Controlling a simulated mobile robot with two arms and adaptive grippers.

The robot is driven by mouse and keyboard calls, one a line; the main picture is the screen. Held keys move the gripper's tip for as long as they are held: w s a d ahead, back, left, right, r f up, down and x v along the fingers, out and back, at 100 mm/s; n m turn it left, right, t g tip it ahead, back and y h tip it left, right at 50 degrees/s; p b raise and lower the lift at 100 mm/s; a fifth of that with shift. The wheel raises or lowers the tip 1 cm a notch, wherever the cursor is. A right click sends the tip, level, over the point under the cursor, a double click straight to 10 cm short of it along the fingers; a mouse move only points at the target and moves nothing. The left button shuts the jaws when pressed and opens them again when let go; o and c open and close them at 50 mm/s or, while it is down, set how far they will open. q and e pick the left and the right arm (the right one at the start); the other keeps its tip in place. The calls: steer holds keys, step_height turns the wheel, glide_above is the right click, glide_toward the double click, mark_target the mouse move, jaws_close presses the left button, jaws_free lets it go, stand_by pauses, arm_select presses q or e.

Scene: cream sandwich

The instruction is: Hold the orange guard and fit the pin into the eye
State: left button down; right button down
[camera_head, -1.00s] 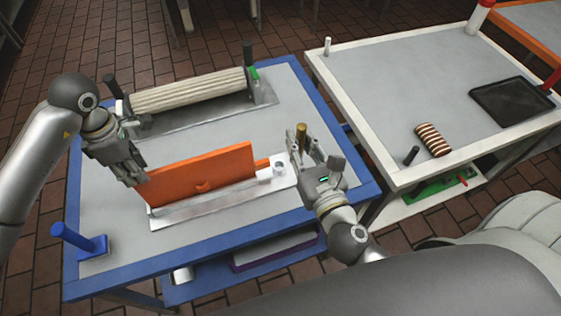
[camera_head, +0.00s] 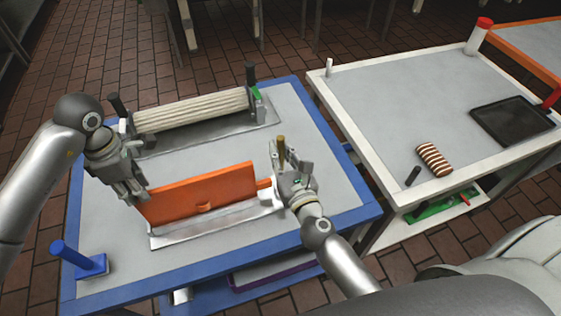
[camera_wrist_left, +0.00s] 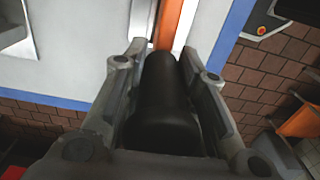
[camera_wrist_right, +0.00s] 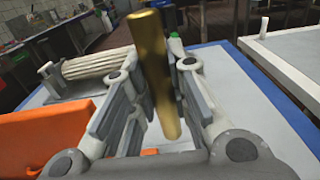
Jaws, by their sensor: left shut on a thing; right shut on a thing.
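The orange guard (camera_head: 205,192) stands upright on its metal base plate (camera_head: 215,225) on the blue-edged table. My left gripper (camera_head: 138,190) is at the guard's left end. In the left wrist view it is shut on a black grip (camera_wrist_left: 162,100), with the orange edge (camera_wrist_left: 173,25) just beyond it. My right gripper (camera_head: 285,168) is shut on the brass pin (camera_head: 282,152), which is near upright at the guard's right end. The pin also shows between the fingers in the right wrist view (camera_wrist_right: 155,70). The eye is hidden behind my right gripper, so I cannot tell whether the pin touches it.
A ribbed roller (camera_head: 192,109) on a metal plate lies behind the guard. A blue handle piece (camera_head: 75,257) stands at the table's front left. A white-edged table (camera_head: 440,100) at the right bears a striped roll (camera_head: 433,159) and a black tray (camera_head: 510,118).

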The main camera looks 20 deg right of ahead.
mark_target(282, 164)
steer(key=shift+f, duration=1.8)
steer(key=shift+f, duration=0.15)
steer(key=shift+f, duration=0.1)
steer(key=c, duration=1.4)
jaws_free()
steer(key=shift+f, duration=0.1)
steer(key=shift+r, duration=0.4)
steer(key=s, duration=1.2)
